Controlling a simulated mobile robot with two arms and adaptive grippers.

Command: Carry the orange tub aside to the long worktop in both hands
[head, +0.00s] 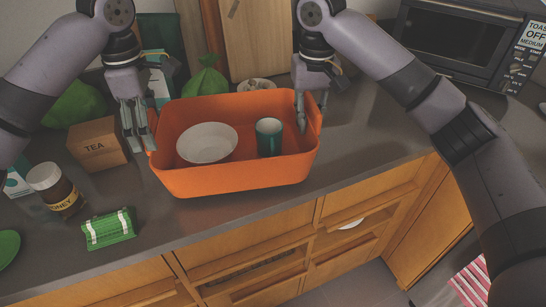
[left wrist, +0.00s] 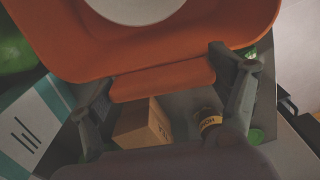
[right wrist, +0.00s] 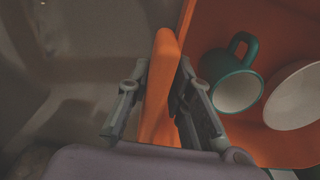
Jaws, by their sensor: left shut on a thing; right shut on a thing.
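The orange tub (head: 240,180) is at the middle of the head view, over the grey worktop near its front edge. It looks roughly level; I cannot tell whether its base touches the worktop. A white bowl (head: 207,143) and a teal mug (head: 269,137) are inside it. My left gripper (head: 138,150) is shut on the tub's left end, with the orange handle (left wrist: 165,82) between its fingers in the left wrist view. My right gripper (head: 312,108) is shut on the right end, with the orange edge (right wrist: 158,90) between its fingers in the right wrist view.
A tea box (head: 97,144), honey jar (head: 53,188) and green packet (head: 108,229) stand or lie left of the tub. A green bag (head: 207,79) and a small bowl (head: 256,85) are behind. Worktop right of the tub (head: 375,130) is clear.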

